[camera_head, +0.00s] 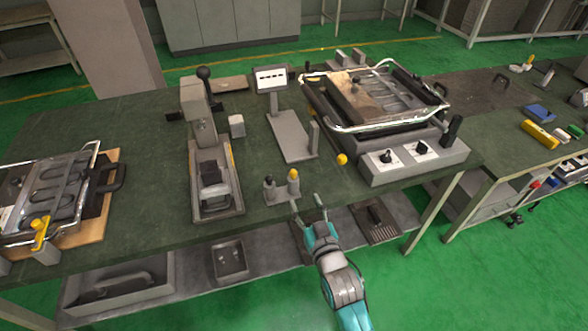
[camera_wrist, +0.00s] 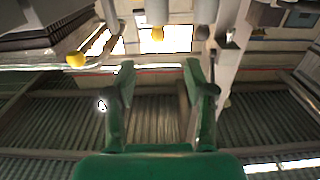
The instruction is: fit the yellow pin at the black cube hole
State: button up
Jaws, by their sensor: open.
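A yellow-topped pin (camera_head: 293,176) stands upright on a small grey block (camera_head: 281,194) at the table's front edge. A dark-topped pin (camera_head: 268,184) stands to its left on the same block. My gripper (camera_head: 308,204) is in front of the table edge, just right of and below the block, apart from the yellow pin. It is open and empty. In the wrist view its two green fingers (camera_wrist: 165,82) are spread with nothing between them. I cannot pick out a black cube with a hole for certain in either view.
A yellow ball-shaped knob (camera_head: 342,159) is right of the pins, also in the wrist view (camera_wrist: 76,60). A lever press (camera_head: 212,170) stands left, a heating unit (camera_head: 410,150) right, a grey stand (camera_head: 290,135) behind. A lower shelf (camera_head: 185,270) runs beneath the table.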

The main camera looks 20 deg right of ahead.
aim_at(294, 175)
jog(key=shift+w+d+r, duration=0.1)
jog(key=shift+w, duration=2.95)
jog(key=shift+w+d+r, duration=0.1)
jog(key=shift+w, duration=2.9)
grip_shut()
